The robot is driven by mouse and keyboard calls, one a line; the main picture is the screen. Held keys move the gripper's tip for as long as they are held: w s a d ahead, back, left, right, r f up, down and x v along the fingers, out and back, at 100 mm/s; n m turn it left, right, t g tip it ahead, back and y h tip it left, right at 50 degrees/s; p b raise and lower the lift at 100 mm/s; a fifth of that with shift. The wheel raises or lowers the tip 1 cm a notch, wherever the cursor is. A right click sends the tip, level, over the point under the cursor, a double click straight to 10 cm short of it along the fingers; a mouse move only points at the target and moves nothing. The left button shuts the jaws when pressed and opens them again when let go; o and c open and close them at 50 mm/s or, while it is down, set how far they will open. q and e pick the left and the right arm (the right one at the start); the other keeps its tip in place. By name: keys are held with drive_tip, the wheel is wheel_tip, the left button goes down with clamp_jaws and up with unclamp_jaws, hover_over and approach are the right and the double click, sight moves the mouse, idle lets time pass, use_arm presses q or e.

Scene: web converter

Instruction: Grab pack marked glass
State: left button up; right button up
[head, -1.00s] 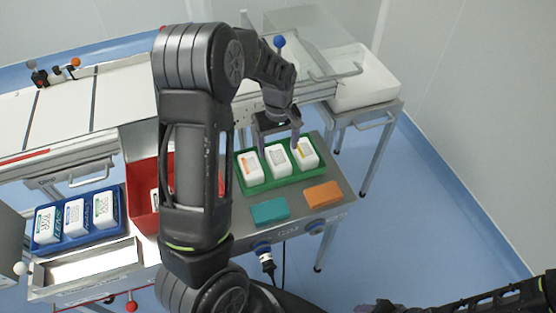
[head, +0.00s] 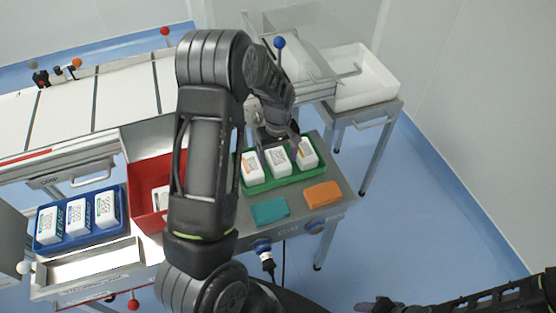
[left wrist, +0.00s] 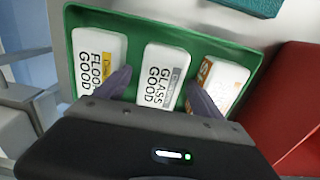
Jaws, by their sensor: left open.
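The glass pack (left wrist: 163,75) is a white box marked GLASS GOOD with a grey label. It stands in the middle of the green tray (left wrist: 75,40), and shows in the head view too (head: 277,160). My left gripper (left wrist: 155,90) is open, its two fingers on either side of the glass pack near its edges. I cannot tell whether they touch it. The floor pack (left wrist: 98,58), with a yellow label, is on one side; an orange-labelled pack (left wrist: 220,80) is on the other. My right gripper (head: 375,305) shows only partly at the bottom edge.
A teal block (head: 270,210) and an orange block (head: 322,194) lie in front of the green tray. A red bin (head: 147,200) is to its left, and a blue tray (head: 48,245) with white packs is further left. A white bin (head: 365,85) stands behind right.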

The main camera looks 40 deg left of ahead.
use_arm(q)
drive_tip(key=shift+c, duration=0.2)
drive_tip(key=c, duration=1.5)
